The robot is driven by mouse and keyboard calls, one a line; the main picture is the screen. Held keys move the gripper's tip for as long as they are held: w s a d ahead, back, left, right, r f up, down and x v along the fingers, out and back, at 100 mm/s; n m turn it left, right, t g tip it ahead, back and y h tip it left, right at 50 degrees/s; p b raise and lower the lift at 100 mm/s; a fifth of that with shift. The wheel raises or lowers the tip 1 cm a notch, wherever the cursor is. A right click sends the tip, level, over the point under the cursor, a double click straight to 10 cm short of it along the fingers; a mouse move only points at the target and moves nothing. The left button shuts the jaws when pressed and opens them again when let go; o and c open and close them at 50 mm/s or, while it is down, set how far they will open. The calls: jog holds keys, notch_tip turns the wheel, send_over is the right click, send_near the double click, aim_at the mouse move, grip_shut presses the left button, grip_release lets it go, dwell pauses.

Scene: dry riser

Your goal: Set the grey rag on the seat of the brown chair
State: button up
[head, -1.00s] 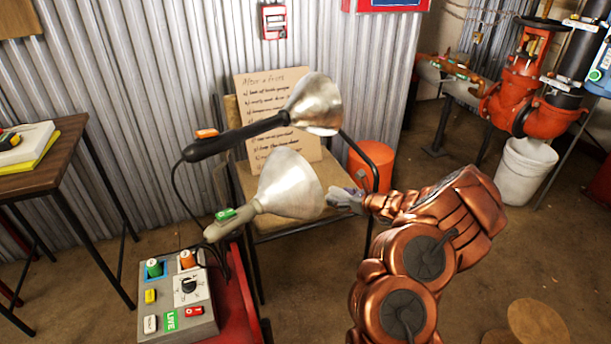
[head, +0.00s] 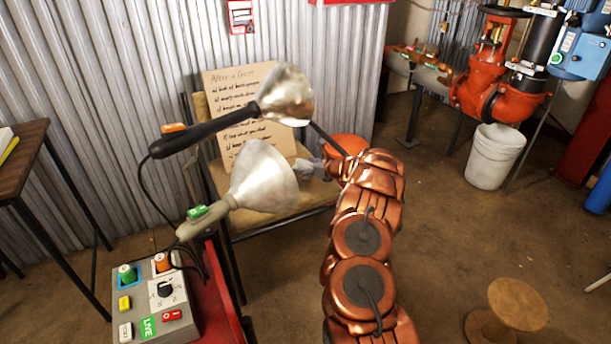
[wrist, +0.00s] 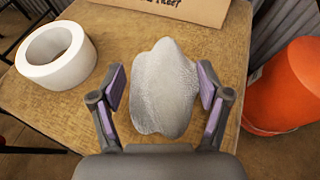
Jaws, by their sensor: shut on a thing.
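The grey rag (wrist: 165,88) is a pale, rumpled lump between the two fingers of my gripper (wrist: 163,90) in the wrist view. My gripper is shut on it, over the wooden seat of the brown chair (wrist: 60,118). I cannot tell whether the rag touches the seat.
A white roll (wrist: 56,55) lies on the seat's left side. A cardboard sign (head: 243,110) leans on the chair's back. Two lamps (head: 287,95) (head: 262,178) stand in front of the chair. An orange bucket (wrist: 285,88) stands right of the seat.

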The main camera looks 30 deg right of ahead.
jog(key=shift+w+d, duration=0.1)
jog(key=shift+w, duration=0.2)
jog(key=shift+f+b, duration=0.65)
jog(key=shift+f, duration=1.1)
jog(key=shift+f, duration=0.15)
jog(key=o, duration=1.1)
jog(key=shift+s+r, duration=0.15)
jog(key=shift+r, duration=0.1)
jog(key=p+v, duration=0.2)
jog(key=v, duration=0.8)
jog(key=shift+s+d, duration=0.15)
jog(key=shift+s, duration=0.05)
jog(key=shift+s+d+r, duration=0.1)
jog(key=shift+s+r, duration=0.15)
jog(key=shift+s, duration=0.3)
